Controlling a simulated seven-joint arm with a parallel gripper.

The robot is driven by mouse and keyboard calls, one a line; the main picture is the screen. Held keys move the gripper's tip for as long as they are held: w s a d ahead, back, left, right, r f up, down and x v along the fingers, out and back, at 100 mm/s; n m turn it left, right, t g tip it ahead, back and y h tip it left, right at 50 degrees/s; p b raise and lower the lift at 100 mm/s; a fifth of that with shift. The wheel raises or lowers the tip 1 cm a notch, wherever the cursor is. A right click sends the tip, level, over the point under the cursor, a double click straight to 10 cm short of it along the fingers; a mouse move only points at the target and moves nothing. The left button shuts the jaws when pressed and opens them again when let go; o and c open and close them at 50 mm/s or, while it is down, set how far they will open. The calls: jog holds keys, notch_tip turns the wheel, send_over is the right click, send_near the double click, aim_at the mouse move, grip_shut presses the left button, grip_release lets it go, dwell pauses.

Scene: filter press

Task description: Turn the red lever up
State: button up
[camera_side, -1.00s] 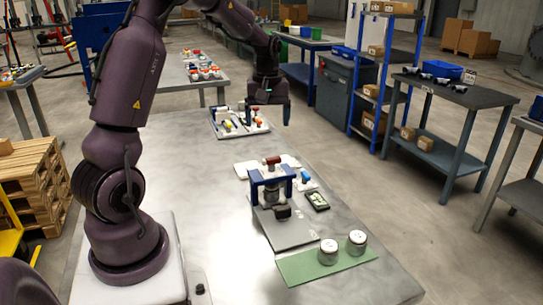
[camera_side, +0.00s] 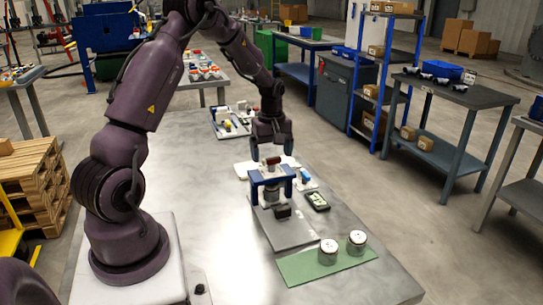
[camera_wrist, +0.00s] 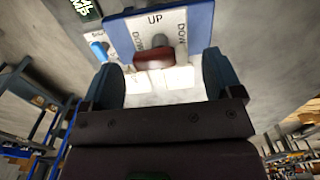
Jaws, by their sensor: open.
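The red lever (camera_wrist: 155,62) shows in the wrist view on a panel (camera_wrist: 172,38) lettered "UP" at its top and "DOWN" at its sides. It lies between my gripper's two open fingers (camera_wrist: 165,80), nearer the camera's top edge. I cannot tell whether the fingers touch it. In the side view the red lever (camera_side: 273,161) sits at the top back of the blue press frame (camera_side: 272,178). My gripper (camera_side: 270,150) is right above and behind it, pointing down. It is open and holds nothing.
A blue handle (camera_side: 305,174) is just right of the press. A dark device with a green display (camera_side: 318,201) lies beside it. Two white-topped jars (camera_side: 342,247) stand on a green mat (camera_side: 295,267) in front. A tray of parts (camera_side: 228,128) is behind. The left table area is clear.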

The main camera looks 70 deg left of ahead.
jog(key=shift+f, duration=0.7)
jog(key=c, duration=0.9)
